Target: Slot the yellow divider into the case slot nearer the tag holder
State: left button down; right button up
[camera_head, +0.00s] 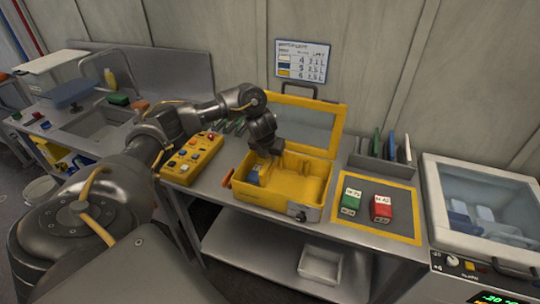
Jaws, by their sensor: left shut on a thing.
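The open yellow case (315,205) stands on the bench with its clear-windowed lid (310,122) raised at the back. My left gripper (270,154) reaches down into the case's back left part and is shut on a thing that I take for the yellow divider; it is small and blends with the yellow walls. I cannot tell whether its lower edge sits in a slot. A small grey-white fitting (299,212) on the case's front right may be the tag holder. A blue-grey block (253,176) lies inside at the left. My right gripper is not in view.
A rack (382,170) with several upright dark, green and white plates stands right of the case. A green box (350,201) and a red box (381,208) stand on a yellow-edged mat (400,234). A yellow button box (192,158) lies left of the case.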

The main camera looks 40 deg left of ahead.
aim_at(270, 166)
pick_arm(q)
jog(key=shift+f+b, duration=1.9)
jog(key=shift+f, duration=0.9)
dwell(0.5)
dwell(0.5)
jog(key=c, duration=1.3)
grip_release()
jog(key=shift+c, duration=0.2)
jog(key=shift+o, duration=0.2)
jog(key=o, duration=0.4)
jog(key=shift+c, duration=0.2)
jog(key=shift+r, duration=0.1)
